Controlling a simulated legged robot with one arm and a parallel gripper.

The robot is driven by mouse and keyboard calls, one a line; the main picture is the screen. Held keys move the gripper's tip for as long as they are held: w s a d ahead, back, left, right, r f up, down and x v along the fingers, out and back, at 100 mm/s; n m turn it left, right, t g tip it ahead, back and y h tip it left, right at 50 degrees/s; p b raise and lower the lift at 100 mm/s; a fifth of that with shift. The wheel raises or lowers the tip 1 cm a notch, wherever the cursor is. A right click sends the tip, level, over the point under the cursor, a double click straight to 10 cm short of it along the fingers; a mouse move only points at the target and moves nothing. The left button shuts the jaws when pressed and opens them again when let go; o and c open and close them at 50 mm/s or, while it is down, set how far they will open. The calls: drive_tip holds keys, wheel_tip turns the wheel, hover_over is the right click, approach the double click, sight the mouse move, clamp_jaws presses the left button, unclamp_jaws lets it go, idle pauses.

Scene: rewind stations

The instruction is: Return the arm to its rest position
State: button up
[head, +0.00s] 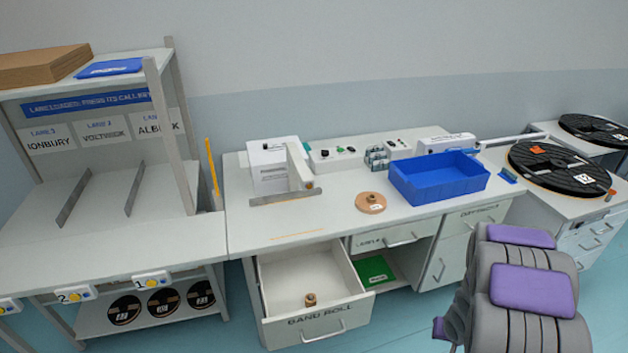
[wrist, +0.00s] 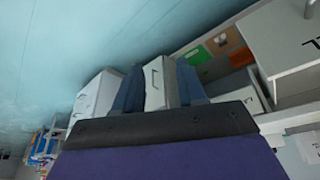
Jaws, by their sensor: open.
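My arm, grey with purple panels, shows at the lower right of the head view, in front of the bench's right end. I cannot make out its fingertips there. In the wrist view my gripper (wrist: 157,82) shows two dark blue fingers standing apart with nothing between them. A white drawer front with a handle shows through the gap, beyond the fingers. The wrist picture is tilted, with pale blue floor at upper left.
The band roll drawer (head: 290,282) stands open with a small brown roll (head: 310,300) inside. The bench holds a blue bin (head: 438,182) and a tan disc (head: 370,203). Black reels (head: 562,166) lie at the right. A shelf rack (head: 105,213) stands at the left.

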drive_tip(key=s+a+r+g+h, duration=0.1)
drive_tip(key=s+a+r, duration=0.25)
drive_tip(key=r, duration=0.55)
drive_tip(key=s+a+r+g+h, duration=0.15)
drive_tip(key=s+r, duration=0.25)
drive_tip(key=r, duration=0.5)
drive_tip(key=s+a+r+n+g+y, duration=0.1)
drive_tip(key=s+a+r+y, duration=0.1)
drive_tip(key=s+a+r, duration=0.3)
drive_tip(key=s+a+r+n+g+y, duration=0.1)
drive_tip(key=s+a+r, duration=0.5)
drive_tip(key=s+a, duration=0.6)
drive_tip(key=s+n+g, duration=0.1)
drive_tip(key=s, duration=0.3)
drive_tip(key=shift+s+r+y, duration=0.25)
drive_tip(key=shift+y, duration=0.1)
